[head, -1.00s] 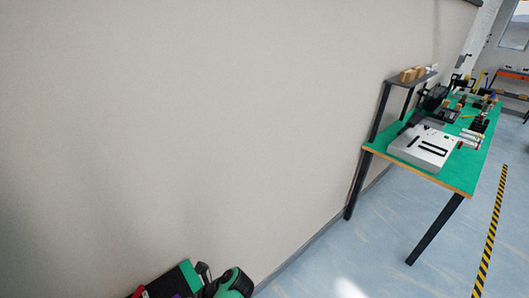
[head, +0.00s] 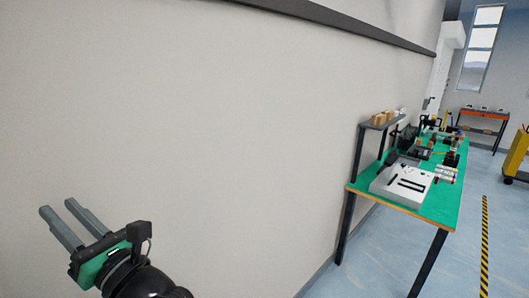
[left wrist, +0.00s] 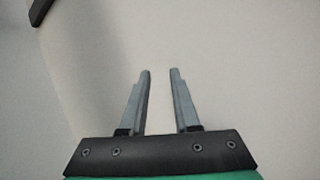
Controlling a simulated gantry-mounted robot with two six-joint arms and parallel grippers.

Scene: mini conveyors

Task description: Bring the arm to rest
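My left gripper (head: 62,222) is at the lower left of the head view, raised in front of the plain wall. Its two grey fingers stand apart with nothing between them. In the left wrist view the left gripper (left wrist: 160,75) also shows open and empty, with only pale wall behind the fingers. My right gripper is in neither view.
A beige wall (head: 200,110) fills most of the head view, with a dark rail (head: 345,25) along it. A green-topped table (head: 433,205) with a white device (head: 402,184) stands to the right. A striped floor line (head: 485,240) runs beside it. The floor there is clear.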

